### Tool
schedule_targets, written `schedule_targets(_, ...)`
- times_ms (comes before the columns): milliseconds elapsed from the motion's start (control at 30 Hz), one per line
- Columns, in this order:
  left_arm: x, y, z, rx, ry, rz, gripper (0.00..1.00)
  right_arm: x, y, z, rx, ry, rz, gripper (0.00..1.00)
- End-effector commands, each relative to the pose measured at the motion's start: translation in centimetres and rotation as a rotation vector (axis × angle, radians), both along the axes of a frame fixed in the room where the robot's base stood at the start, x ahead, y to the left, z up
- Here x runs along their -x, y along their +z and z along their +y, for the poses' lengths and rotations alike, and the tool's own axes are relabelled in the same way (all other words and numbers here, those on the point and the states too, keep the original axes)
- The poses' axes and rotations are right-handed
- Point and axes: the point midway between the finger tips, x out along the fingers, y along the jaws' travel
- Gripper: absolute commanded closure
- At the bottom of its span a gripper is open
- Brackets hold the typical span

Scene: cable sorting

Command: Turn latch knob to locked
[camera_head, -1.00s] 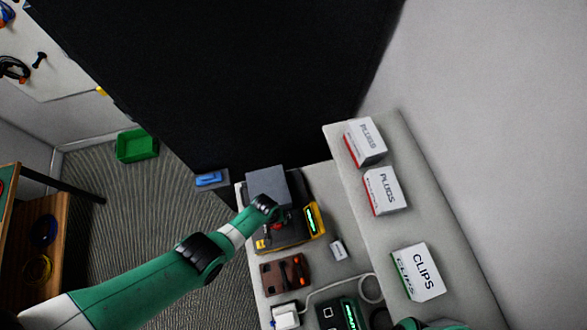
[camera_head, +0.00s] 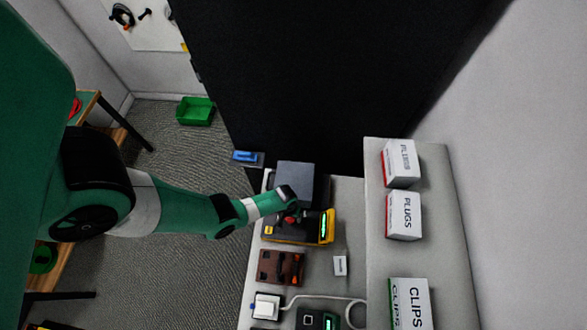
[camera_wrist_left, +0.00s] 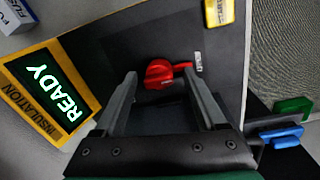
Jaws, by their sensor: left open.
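The red latch knob (camera_wrist_left: 158,74) sits on the dark panel of the insulation tester (camera_head: 283,229), beside a small white label (camera_wrist_left: 198,62) whose text I cannot read. The tester has yellow edges and a lit green READY display (camera_wrist_left: 52,90). My left gripper (camera_wrist_left: 162,82) is open, with one finger on each side of the knob in the left wrist view. I cannot tell whether the fingers touch it. In the head view the left gripper (camera_head: 291,214) is over the tester and mostly hides the knob. My right gripper is not in view.
A grey box-like block (camera_head: 297,180) stands behind the gripper. A brown device (camera_head: 281,267), a white plug block (camera_head: 266,306) with a cable and a small white tag (camera_head: 340,266) lie nearer. PLUGS boxes (camera_head: 404,215) and a CLIPS box (camera_head: 409,303) stand on the right shelf.

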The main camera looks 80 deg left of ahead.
Motion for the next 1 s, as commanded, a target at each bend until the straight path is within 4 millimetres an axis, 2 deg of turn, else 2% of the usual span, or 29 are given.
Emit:
schedule_targets(67, -0.03, 0.01, -0.01, 0.000, -0.001, 0.000, 0.29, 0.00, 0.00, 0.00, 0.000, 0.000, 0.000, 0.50)
schedule_targets(467, -0.03, 0.01, -0.03, 0.000, -0.002, 0.000, 1.00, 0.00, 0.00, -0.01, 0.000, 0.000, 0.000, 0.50)
schedule_targets(767, -0.03, 0.01, -0.01, 0.000, -0.022, 0.001, 1.00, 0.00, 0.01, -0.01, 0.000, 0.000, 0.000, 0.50)
schedule_targets(1000, -0.05, 0.02, 0.01, -0.001, -0.119, 0.001, 1.00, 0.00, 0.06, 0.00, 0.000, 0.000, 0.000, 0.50)
